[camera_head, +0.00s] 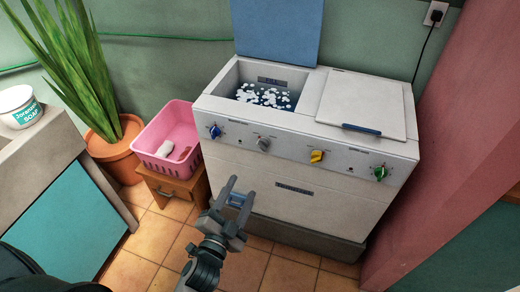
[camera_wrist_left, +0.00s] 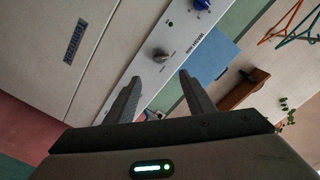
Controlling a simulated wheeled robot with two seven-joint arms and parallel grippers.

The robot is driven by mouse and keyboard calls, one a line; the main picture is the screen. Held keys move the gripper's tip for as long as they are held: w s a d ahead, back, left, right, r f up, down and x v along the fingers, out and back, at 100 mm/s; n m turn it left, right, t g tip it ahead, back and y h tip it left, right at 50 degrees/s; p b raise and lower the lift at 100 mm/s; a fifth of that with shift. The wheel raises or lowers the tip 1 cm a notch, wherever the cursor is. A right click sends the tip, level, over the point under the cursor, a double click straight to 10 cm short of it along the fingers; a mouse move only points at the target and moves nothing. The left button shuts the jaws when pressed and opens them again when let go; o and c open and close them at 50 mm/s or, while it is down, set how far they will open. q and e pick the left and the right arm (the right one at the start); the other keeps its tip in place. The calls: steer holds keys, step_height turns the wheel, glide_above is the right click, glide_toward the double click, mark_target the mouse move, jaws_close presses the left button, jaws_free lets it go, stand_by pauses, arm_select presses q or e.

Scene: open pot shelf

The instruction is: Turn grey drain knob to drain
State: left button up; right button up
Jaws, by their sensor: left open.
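The grey drain knob (camera_head: 263,144) sits on the front panel of the white twin-tub washing machine (camera_head: 300,205), between a blue knob (camera_head: 215,131) on its left and a yellow knob (camera_head: 317,156) on its right. My left gripper (camera_head: 240,188) is open and empty, below and in front of the grey knob, apart from it. In the left wrist view the grey knob (camera_wrist_left: 161,55) shows beyond and between the open fingertips (camera_wrist_left: 160,78). The blue knob (camera_wrist_left: 202,5) is at the top edge there. My right gripper is not in view.
A green knob (camera_head: 380,172) is at the panel's right end. The left tub is open with foamy water (camera_head: 264,95); the right lid (camera_head: 365,100) is down. A pink basket (camera_head: 150,143) on a small wooden stand (camera_head: 172,186) is left of the machine. The tiled floor (camera_head: 160,235) in front shows clear patches.

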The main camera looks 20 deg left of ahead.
arm_select(q)
steer(key=p, duration=0.1)
glide_toward(261, 148)
steer(key=w, duration=0.8)
steer(key=shift+f, duration=0.1)
steer(key=shift+w+d, duration=0.1)
steer(key=shift+w, duration=0.55)
steer(key=c, duration=1.1)
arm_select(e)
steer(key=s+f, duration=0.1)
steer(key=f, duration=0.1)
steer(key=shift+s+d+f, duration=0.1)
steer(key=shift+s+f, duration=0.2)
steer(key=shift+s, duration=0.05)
